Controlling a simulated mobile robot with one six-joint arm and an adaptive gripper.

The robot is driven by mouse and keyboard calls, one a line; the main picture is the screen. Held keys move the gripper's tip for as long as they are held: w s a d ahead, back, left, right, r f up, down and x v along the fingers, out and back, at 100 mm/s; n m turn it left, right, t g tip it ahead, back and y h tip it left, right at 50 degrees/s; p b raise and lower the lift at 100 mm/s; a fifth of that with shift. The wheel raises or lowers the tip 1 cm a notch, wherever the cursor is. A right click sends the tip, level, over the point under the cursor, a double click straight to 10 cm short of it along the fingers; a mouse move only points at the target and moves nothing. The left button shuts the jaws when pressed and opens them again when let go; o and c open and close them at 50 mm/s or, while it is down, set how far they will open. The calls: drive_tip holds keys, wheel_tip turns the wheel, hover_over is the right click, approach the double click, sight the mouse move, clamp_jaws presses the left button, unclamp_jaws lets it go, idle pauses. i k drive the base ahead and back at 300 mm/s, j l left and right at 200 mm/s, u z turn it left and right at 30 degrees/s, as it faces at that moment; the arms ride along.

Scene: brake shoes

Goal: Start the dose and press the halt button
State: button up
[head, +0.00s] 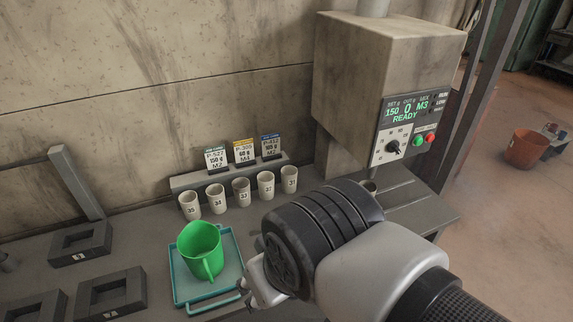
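The dosing machine (368,70) hangs on the wall at the upper right. Its display (407,107) appears to read 150, 0, M3 and READY. Below it are a black dial (393,147), a green button (417,140) and a red button (431,138). A green mug (203,252) stands upright on a teal tray (183,299). My gripper (256,288) is low in the picture, right of the mug and well below the panel. My wrist hides part of it, so its opening and any contact with the tray handle are unclear.
Several numbered white cups (240,190) stand in a row before a ledge with three label cards (243,153). Grey fixture blocks (112,292) lie at the left. An orange bucket (525,148) is on the floor at the far right. The space before the panel is clear.

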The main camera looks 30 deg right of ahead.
sight(418, 141)
drive_tip(key=z, duration=1.3)
